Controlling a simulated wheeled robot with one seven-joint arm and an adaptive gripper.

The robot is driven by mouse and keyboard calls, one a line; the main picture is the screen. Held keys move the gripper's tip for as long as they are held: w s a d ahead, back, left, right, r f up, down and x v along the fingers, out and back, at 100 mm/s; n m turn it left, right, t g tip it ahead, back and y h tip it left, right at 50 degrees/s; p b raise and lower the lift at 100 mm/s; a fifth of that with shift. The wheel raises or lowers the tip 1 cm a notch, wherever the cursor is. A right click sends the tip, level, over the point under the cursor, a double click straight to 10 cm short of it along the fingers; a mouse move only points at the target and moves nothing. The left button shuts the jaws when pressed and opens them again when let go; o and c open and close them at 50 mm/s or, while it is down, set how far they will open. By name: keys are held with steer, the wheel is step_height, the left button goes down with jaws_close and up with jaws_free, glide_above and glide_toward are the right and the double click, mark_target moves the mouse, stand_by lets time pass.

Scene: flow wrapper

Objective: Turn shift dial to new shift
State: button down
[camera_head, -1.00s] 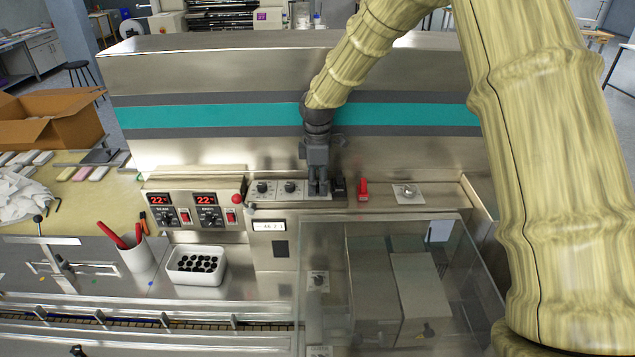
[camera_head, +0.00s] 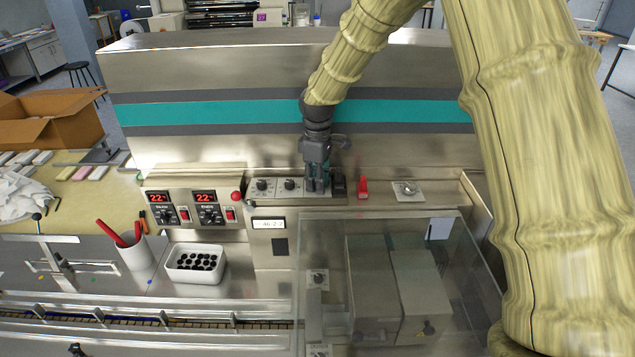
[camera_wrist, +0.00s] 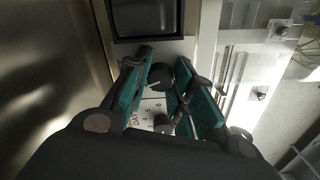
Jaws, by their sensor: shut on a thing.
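My gripper (camera_head: 317,188) points down onto the white dial panel (camera_head: 275,188) on the machine's ledge. In the wrist view, its teal-padded fingers (camera_wrist: 170,74) are around a round dark dial (camera_wrist: 158,76) with a pale pointer line, shut on it. The dial's white plate (camera_wrist: 150,106) carries printed digits and what looks like "DAY"; the fingers cover part of it, so the pointed-to mark cannot be read. A second dark knob (camera_wrist: 163,123) sits closer to the palm. In the head view the gripper hides the held dial.
Two more knobs, one (camera_head: 262,185) and another (camera_head: 290,185), stand left of my gripper. A black block (camera_head: 338,186), a red switch (camera_head: 363,187) and a round metal knob (camera_head: 408,189) stand to the right. The machine's back wall (camera_head: 220,155) rises close behind; a clear guard (camera_head: 400,230) lies in front.

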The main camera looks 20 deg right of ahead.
steer(key=shift+w+r+m, duration=0.25)
steer(key=shift+r+m, duration=0.1)
steer(key=shift+m, duration=0.45)
steer(key=c, duration=1.2)
jaws_free()
steer(key=shift+s, duration=0.1)
steer(key=shift+f, duration=0.15)
steer(key=shift+s+f, duration=0.25)
steer(key=shift+w+a+r, duration=0.1)
steer(key=shift+w+r, duration=0.05)
steer(key=shift+r, duration=4.15)
